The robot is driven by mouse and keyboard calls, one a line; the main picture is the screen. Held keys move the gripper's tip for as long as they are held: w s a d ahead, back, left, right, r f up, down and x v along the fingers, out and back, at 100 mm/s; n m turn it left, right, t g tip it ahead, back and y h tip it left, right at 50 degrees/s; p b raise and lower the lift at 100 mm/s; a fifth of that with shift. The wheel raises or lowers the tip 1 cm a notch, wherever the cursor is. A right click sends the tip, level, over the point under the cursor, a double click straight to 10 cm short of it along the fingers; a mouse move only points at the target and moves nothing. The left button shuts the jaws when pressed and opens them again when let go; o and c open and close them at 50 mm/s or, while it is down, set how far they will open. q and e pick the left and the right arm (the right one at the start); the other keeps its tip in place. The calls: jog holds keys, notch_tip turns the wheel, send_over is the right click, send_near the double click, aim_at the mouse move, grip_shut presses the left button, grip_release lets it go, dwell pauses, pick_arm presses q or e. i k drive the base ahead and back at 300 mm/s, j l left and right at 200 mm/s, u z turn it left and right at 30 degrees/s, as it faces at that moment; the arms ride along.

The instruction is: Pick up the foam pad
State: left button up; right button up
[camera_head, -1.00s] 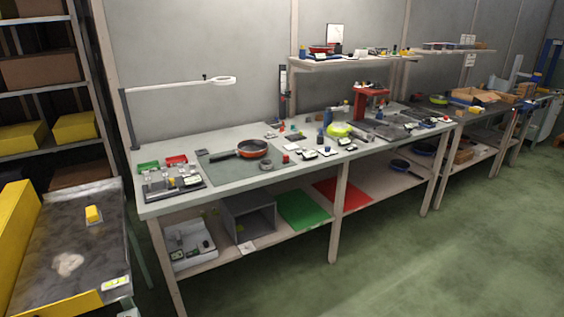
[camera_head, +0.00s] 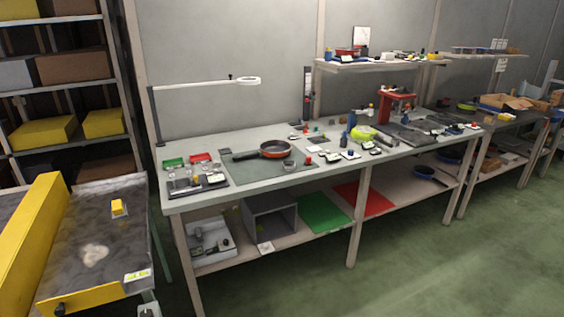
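I cannot tell for sure which thing is the foam pad. A small yellow block (camera_head: 117,208) lies on the dark, worn top of the yellow-sided conveyor (camera_head: 130,240) at the lower left. A pale, irregular patch (camera_head: 95,253) shows on the same surface, nearer to me; whether it is an object or a mark is unclear. An orange-rimmed frying pan (camera_head: 274,149) with a dark handle rests on a grey-green mat (camera_head: 250,171) on the workbench. Neither of my grippers is in view.
The long workbench (camera_head: 200,204) carries trays, small parts and a red press (camera_head: 397,98). A lamp arm (camera_head: 205,84) reaches over its left end. Green (camera_head: 322,212) and red (camera_head: 365,198) sheets lie on its lower shelf. A storage rack stands at left. The green floor in front is clear.

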aim_at(308, 160)
jog(key=i+l+u, duration=0.45)
jog(key=l+u, duration=0.25)
jog(key=i+l+u, duration=0.2)
jog(key=u, duration=0.15)
